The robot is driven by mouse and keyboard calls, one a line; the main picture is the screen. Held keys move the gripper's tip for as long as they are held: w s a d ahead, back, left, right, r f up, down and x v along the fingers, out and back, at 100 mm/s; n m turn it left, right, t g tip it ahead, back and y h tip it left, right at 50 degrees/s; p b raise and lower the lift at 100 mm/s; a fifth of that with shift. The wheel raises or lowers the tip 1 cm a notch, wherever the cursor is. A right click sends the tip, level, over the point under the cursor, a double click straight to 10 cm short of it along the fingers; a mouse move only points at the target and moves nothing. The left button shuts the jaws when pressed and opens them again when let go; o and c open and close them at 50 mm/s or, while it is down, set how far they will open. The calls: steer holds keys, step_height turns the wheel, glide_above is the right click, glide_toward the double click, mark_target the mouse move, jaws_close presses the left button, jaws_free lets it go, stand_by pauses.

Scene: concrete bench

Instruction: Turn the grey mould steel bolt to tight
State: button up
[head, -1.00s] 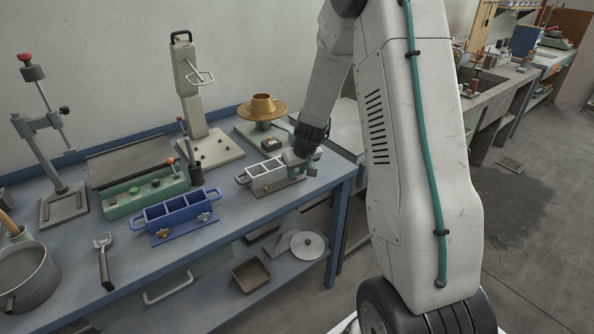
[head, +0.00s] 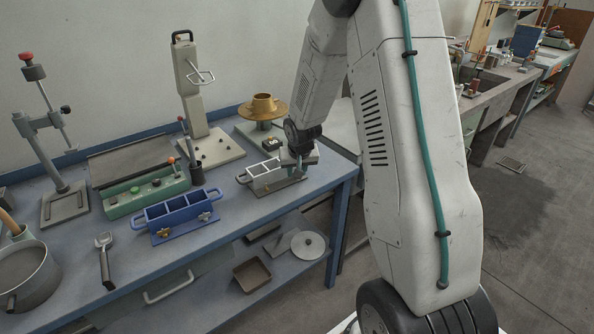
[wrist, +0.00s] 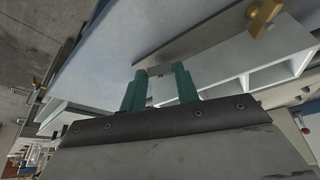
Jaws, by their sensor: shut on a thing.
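The grey mould (head: 266,182) stands on the bench near its right end, with open compartments and a side handle. It also shows in the wrist view (wrist: 235,72), with a brass wing bolt (wrist: 262,17) on its base plate at the upper right. My gripper (head: 298,170) is at the mould's right end. In the wrist view, its two teal fingers (wrist: 160,85) are a little apart beside the mould, shut on the steel bolt. The fingers mostly hide the bolt, so its angle cannot be told.
A green control box (head: 146,196) and a brass funnel-like piece (head: 262,107) are behind. The bench's front edge (head: 270,228) is close; bare bench lies before the moulds.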

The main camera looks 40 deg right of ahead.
steer(key=o, duration=1)
steer(key=shift+d+n+y, duration=0.15)
steer(key=shift+n+y, duration=0.35)
steer(key=shift+n, duration=0.9)
